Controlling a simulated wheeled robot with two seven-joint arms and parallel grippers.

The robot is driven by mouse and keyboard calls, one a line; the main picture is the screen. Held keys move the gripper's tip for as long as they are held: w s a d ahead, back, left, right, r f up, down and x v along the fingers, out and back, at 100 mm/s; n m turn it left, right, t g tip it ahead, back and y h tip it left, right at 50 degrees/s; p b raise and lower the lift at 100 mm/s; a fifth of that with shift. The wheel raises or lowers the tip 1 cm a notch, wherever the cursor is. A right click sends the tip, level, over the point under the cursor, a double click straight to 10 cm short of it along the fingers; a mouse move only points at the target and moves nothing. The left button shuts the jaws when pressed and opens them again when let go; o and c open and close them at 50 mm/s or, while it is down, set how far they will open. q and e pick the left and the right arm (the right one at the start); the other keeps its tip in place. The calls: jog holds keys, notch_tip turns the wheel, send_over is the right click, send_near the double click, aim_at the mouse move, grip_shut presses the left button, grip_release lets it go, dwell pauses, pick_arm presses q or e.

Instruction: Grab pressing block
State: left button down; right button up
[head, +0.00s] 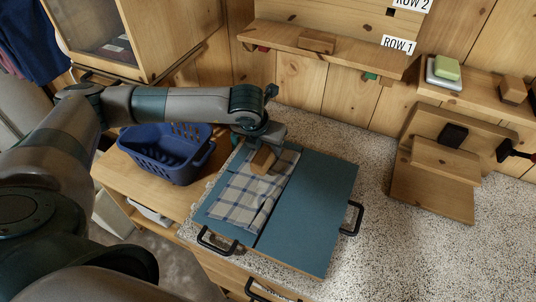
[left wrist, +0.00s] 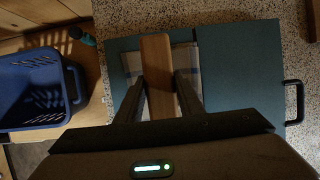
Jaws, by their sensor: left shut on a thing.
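The pressing block (head: 263,159) is a small brown wooden block over the far end of a checkered cloth (head: 248,193). The cloth lies on a blue board (head: 307,212) with black handles. My left gripper (head: 269,146) reaches down over the block from the far side. In the left wrist view the block (left wrist: 157,62) stands lengthwise between the two fingers of the left gripper (left wrist: 160,90), which are shut on it. Whether the block touches the cloth or hangs just above it, I cannot tell. My right gripper is not in view.
A blue basket (head: 166,151) stands left of the board, and it also shows in the left wrist view (left wrist: 38,92). A wooden shelf (head: 330,48) labelled ROW 1 holds another wooden block (head: 317,41). A tilted wooden stand (head: 431,187) is at right. Speckled counter (head: 345,130) is bare behind the board.

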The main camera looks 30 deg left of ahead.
pick_arm(q)
jog(key=s+d+r+b, duration=0.2)
jog(key=d+r+b, duration=0.3)
jog(key=d+r, duration=0.3)
jog(key=d, duration=0.3)
jog(key=shift+s+d+r, duration=0.15)
jog(key=shift+s+d, duration=0.1)
jog(key=shift+s, duration=0.1)
